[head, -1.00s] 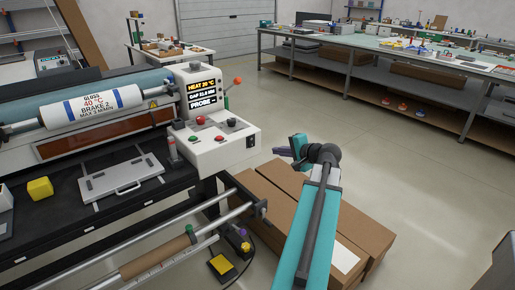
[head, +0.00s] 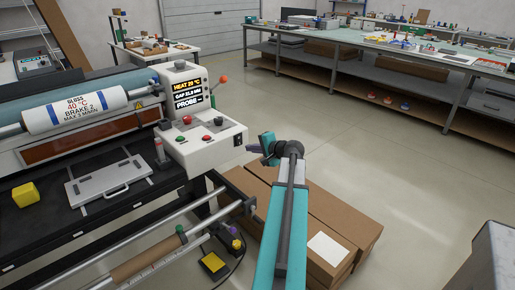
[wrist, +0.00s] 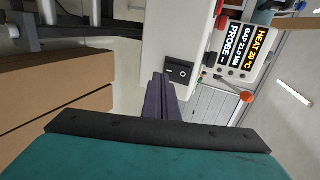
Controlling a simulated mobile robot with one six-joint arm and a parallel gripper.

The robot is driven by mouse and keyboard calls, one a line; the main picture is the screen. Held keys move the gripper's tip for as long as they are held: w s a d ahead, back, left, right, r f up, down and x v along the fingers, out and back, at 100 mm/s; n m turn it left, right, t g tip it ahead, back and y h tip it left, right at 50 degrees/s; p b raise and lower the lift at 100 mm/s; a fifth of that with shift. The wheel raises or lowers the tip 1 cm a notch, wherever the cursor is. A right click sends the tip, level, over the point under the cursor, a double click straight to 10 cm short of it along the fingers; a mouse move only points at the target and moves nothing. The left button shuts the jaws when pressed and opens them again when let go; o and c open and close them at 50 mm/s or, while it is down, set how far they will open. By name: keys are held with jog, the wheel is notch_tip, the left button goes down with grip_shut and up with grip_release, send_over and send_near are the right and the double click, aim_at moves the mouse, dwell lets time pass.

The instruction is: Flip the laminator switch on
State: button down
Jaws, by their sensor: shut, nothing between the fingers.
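The laminator (head: 90,120) stands at the left with a white control box (head: 205,150) at its right end. The switch (head: 238,139) is a small black rocker on the box's right end face. In the wrist view the rocker switch (wrist: 181,74) shows white marks on its two halves; I cannot tell which half is pressed in. My gripper (head: 252,149) is just right of the switch, pointing at that face. In the wrist view my gripper (wrist: 160,80) has its purple fingers together and empty, their tips beside the switch; contact cannot be told.
The box carries red, green and black buttons, and a lit display (head: 187,94) reading heat 20 °C. An orange-knobbed lever (head: 222,80) stands beside the display. Cardboard boxes (head: 330,225) lie on the floor below my arm. A roller bar (head: 150,262) runs along the laminator's front.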

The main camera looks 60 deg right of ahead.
aim_at(239, 145)
jog(key=shift+w+d+f+p, duration=0.1)
jog(key=shift+w+d+p, duration=0.05)
jog(key=shift+w, duration=0.55)
jog(key=shift+w+d+f+p, duration=0.1)
jog(key=shift+w+d+p, duration=0.1)
jog(key=shift+w, duration=0.45)
jog(key=shift+w+d+f+p, duration=0.1)
jog(key=shift+w+d, duration=0.05)
jog(key=shift+w, duration=0.55)
jog(key=shift+w+d+f+b, duration=0.1)
jog(key=shift+w+f+b, duration=0.25)
jog(key=shift+b, duration=0.2)
jog(key=shift+w+b, duration=0.1)
jog(key=shift+b, duration=0.4)
jog(key=shift+w+r, duration=0.1)
